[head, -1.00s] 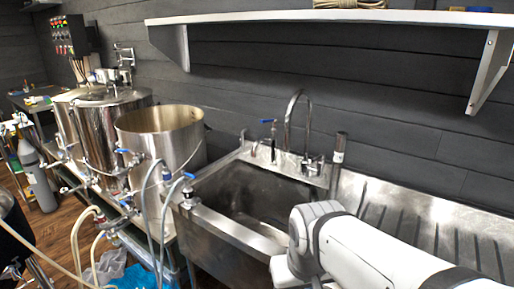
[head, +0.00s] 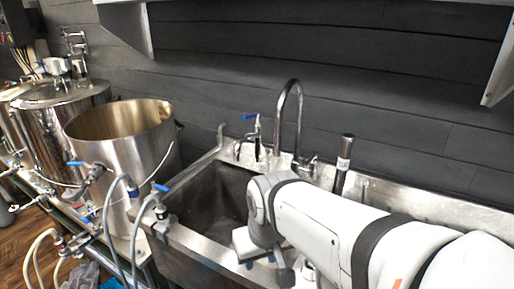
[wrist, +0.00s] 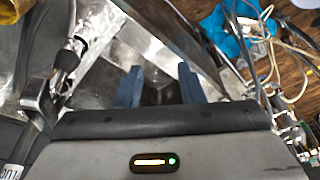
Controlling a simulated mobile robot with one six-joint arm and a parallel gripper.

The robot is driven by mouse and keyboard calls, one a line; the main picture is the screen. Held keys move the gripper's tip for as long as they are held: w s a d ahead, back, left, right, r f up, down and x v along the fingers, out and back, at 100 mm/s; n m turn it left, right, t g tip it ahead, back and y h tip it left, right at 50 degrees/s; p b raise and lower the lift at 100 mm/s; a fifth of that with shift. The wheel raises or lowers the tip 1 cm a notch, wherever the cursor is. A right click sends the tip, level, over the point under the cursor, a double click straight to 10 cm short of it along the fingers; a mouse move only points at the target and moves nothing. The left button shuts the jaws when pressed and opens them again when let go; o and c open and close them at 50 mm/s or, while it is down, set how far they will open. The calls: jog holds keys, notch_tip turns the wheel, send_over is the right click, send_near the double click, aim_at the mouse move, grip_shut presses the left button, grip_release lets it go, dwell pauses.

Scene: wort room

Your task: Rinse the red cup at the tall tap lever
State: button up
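No red cup shows in either view. The tall gooseneck tap (head: 290,110) stands at the back of the steel sink (head: 214,205) in the head view. A smaller tap with a blue lever (head: 250,117) stands just left of it. My gripper (wrist: 158,85) shows in the wrist view as two blue-grey fingers set apart, with nothing seen between them but grey metal surfaces. In the head view my arm reaches over the right part of the sink, and the fingertips are hidden there.
A large open steel pot (head: 120,140) and a lidded kettle (head: 62,115) stand left of the sink. Blue-handled valves and hoses (head: 140,225) run at its front left. A dark upright cylinder (head: 343,165) stands right of the tap. A shelf (head: 420,2) hangs above.

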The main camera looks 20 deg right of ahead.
aim_at(306, 164)
jog(key=w+d+r+m+t, duration=0.1)
jog(key=w+d+t, duration=0.15)
jog(key=w, duration=0.85)
jog(key=w+d+m+t, duration=0.15)
jog(key=w+t, duration=0.25)
jog(key=w, duration=0.8)
jog(key=w+d+f+m+h, duration=0.1)
jog(key=w+d+f+h, duration=0.1)
jog(key=d, duration=0.7)
jog(key=w+d+f+m+h+p, duration=0.1)
jog(key=w+d+f+m+h, duration=0.1)
jog(key=w+d+h, duration=0.3)
jog(key=w+d+f+m+h+p, duration=0.1)
jog(key=w+d+f+m+h, duration=0.1)
jog(key=d, duration=1)
jog(key=shift+w+d+f+g+h, duration=0.2)
jog(key=shift+w+h, duration=0.2)
jog(key=shift+w, duration=0.25)
jog(key=shift+w+d+f+g+h, duration=0.2)
jog(key=shift+w+h, duration=0.2)
jog(key=shift+w, duration=0.25)
jog(key=shift+a, duration=0.1)
grip_shut()
